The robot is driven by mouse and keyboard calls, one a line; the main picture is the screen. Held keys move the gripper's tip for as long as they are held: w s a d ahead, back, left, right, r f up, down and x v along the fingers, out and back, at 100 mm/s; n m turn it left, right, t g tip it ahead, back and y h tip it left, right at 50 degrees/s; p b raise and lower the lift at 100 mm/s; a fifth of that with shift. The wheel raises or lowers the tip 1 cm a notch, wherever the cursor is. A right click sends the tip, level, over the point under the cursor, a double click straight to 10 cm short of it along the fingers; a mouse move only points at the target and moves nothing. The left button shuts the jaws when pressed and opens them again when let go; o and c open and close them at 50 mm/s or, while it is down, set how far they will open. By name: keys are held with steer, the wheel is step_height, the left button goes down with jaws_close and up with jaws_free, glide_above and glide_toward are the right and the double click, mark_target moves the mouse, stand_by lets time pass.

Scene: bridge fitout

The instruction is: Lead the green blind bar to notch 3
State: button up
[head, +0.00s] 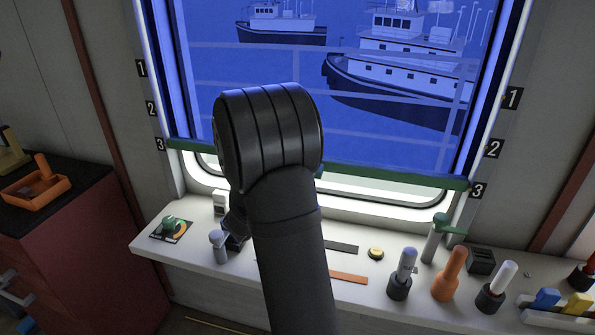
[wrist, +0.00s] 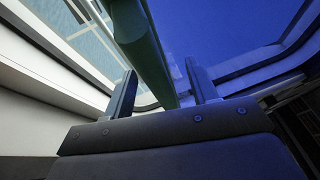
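The green blind bar (head: 395,175) runs along the lower edge of the blue blind (head: 300,70) in the window. Its ends are about level with the left 3 label (head: 160,144) and the right 3 label (head: 478,190). My dark arm covers the bar's left-middle part and hides my gripper in the head view. In the wrist view the green bar (wrist: 142,45) passes between the two fingers of my gripper (wrist: 160,85). The fingers stand apart, with a visible gap between the bar and the right finger. I cannot tell whether the left finger touches it.
A white sill (head: 200,260) below the window holds an orange holder (head: 450,275), a yellow puck (head: 376,253) and a lever with a green top (head: 437,237). An orange tray (head: 36,187) sits on the dark cabinet at left.

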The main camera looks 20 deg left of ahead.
steer(key=v, duration=0.7)
stand_by(0.5)
steer(key=shift+s, duration=0.15)
steer(key=v, duration=1.7)
steer(key=shift+f, duration=0.1)
steer(key=x, duration=1.7)
